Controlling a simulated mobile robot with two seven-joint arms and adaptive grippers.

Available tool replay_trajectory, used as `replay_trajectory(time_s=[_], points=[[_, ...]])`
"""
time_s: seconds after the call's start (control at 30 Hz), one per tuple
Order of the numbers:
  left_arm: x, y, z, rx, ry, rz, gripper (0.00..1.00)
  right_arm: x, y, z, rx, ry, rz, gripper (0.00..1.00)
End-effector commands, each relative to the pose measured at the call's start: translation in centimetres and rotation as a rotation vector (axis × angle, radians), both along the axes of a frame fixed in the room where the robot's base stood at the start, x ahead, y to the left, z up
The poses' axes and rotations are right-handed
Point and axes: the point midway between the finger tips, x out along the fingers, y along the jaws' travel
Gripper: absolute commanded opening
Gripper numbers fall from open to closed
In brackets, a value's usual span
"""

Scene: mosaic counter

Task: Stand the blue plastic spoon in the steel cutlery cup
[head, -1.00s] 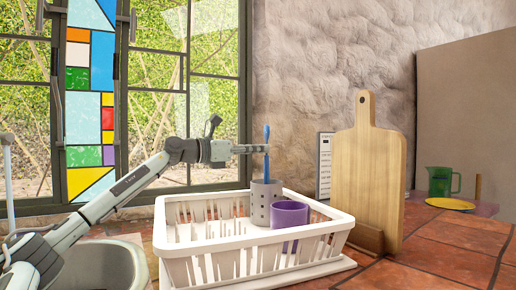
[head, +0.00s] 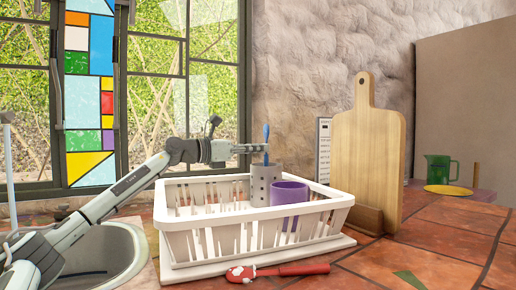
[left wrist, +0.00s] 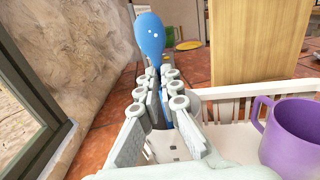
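The blue plastic spoon (head: 266,132) is upright with its bowl up. My left gripper (head: 262,148) is shut on its handle, just above the steel cutlery cup (head: 265,187). The spoon's lower end passes behind the cup's rim and appears to be inside it; the tip is hidden. The perforated grey cup stands in the white dish rack (head: 196,245). In the left wrist view, the blue bowl (left wrist: 149,36) rises beyond the fingers, which hide most of the handle. My right gripper is not in view.
A purple mug (head: 289,192) stands in the rack, right beside the cup. A wooden board (head: 367,150) stands behind the rack to the right. A red-handled utensil (head: 290,270) lies in front. A green jug (head: 438,170) and yellow plate (head: 448,190) are far right.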

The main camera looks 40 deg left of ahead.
Motion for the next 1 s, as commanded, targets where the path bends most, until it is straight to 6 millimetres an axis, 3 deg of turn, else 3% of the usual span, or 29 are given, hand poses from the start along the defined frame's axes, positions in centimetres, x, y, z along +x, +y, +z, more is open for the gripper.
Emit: replay_trajectory(time_s=[0.4,0.6,1.0], points=[[0.04,-0.01,-0.18,0.0,0.0,0.0,0.0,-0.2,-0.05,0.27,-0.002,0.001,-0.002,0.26],[0.04,-0.02,-0.17,0.0,0.0,0.0,0.29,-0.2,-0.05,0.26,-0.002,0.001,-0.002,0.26],[0.02,-0.03,0.17,-0.001,-0.002,-0.001,0.29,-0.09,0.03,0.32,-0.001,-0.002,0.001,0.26]])
